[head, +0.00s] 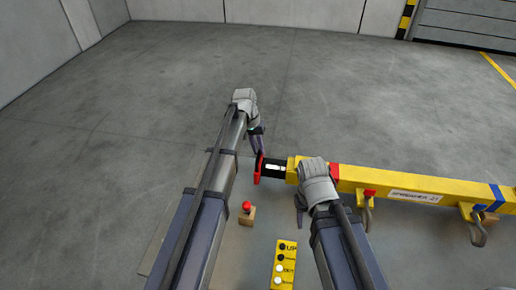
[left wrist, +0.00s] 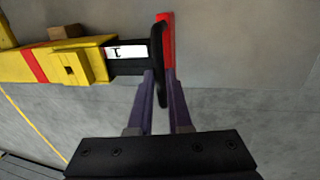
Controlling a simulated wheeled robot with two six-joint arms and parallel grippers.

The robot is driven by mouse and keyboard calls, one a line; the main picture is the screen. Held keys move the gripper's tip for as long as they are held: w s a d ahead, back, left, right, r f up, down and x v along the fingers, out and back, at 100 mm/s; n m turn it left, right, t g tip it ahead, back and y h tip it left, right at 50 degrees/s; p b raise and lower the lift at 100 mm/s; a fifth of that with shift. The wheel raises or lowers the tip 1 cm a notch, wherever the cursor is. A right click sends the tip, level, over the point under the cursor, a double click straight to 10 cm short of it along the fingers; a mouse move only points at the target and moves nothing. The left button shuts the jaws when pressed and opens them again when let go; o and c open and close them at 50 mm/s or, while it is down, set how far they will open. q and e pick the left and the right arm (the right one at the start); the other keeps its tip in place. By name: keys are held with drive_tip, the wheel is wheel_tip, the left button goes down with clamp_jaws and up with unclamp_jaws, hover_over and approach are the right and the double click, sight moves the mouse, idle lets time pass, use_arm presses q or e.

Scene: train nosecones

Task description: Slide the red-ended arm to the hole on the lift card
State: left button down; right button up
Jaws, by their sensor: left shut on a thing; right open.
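The yellow lifting beam (head: 415,187) has a black sliding arm (head: 274,168) coming out of its left end, with a red end plate (head: 258,168). In the left wrist view the red end (left wrist: 167,40) and a black plate stand between the fingers of my left gripper (left wrist: 162,78), which is shut on the red-ended arm. A white label with a black mark (left wrist: 125,52) shows on the arm. A yellow card (head: 284,265) with dots and lettering lies at the bottom of the head view. My right gripper (head: 300,212) is open below the beam's left part; its fingers are partly hidden.
A red button on a small wooden block (head: 247,211) stands between my arms. Hooks (head: 478,232) hang under the beam, which has red and blue bands. The grey floor (head: 140,100) behind is clear up to the walls.

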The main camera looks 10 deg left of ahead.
idle(0.8)
use_arm(q)
drive_tip(key=a, duration=1.6)
drive_tip(key=c, duration=0.8)
unclamp_jaws()
drive_tip(key=shift+c, duration=0.2)
drive_tip(key=shift+r, duration=0.15)
wheel_tip(320, 180, up, 7)
drive_tip(key=a+p, duration=0.1)
drive_tip(key=p, duration=0.6)
drive_tip(key=shift+a+r+p, duration=0.2)
drive_tip(key=shift+a+p, duration=0.1)
drive_tip(key=shift+p, duration=0.05)
